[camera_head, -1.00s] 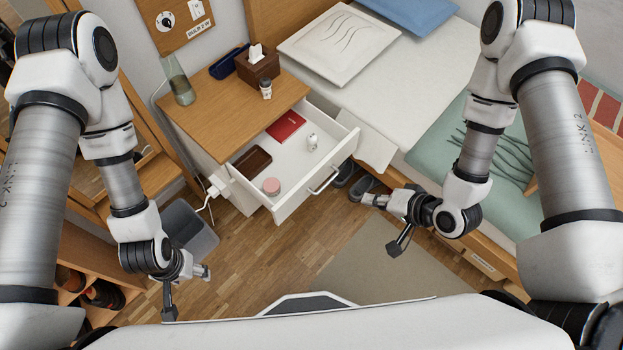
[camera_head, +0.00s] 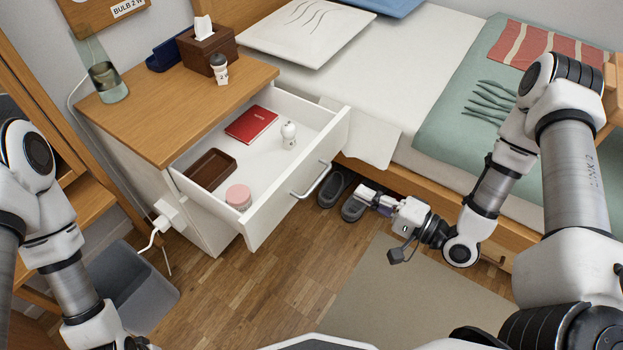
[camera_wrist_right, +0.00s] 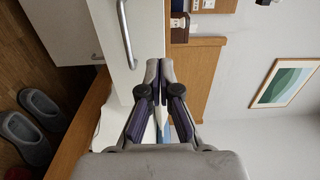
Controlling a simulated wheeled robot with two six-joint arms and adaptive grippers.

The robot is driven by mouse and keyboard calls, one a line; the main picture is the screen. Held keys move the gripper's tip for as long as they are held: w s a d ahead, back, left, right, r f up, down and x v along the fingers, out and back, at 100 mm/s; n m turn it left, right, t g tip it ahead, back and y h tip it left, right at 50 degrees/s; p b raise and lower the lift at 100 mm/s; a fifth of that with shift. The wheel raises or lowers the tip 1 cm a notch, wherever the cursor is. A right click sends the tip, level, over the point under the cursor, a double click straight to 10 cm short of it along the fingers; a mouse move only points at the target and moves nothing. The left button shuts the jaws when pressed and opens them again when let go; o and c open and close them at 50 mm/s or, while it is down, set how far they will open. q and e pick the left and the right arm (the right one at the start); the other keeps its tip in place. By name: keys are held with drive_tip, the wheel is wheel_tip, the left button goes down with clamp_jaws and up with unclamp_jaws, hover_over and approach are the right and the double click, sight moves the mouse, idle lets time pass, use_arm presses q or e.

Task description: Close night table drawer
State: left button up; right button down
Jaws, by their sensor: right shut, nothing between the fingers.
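The night table (camera_head: 150,110) has a wooden top and a white drawer (camera_head: 290,190) pulled well out. The drawer has a metal bar handle (camera_head: 312,180) on its front. Inside lie a red book (camera_head: 251,125), a brown tray (camera_head: 210,169), a pink-lidded jar (camera_head: 238,196) and a small white figure (camera_head: 288,135). My right gripper (camera_head: 362,193) is shut and empty, to the right of the drawer front and apart from it. In the right wrist view its closed fingertips (camera_wrist_right: 159,65) show near the handle (camera_wrist_right: 124,30). My left gripper is out of view; only part of its arm shows.
The bed (camera_head: 420,90) stands right of the night table, with slippers (camera_head: 345,195) on the floor beside it. A grey bin (camera_head: 130,285) stands at the lower left. A tissue box (camera_head: 207,45) and glass vase (camera_head: 108,82) stand on the tabletop. Wooden floor (camera_head: 270,290) lies clear before the drawer.

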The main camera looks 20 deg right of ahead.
sight(303, 163)
drive_tip(key=b+x, duration=0.5)
drive_tip(key=x, duration=0.8)
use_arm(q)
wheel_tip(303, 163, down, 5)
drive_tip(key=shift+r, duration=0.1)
use_arm(e)
drive_tip(key=shift+w+a+r, duration=0.1)
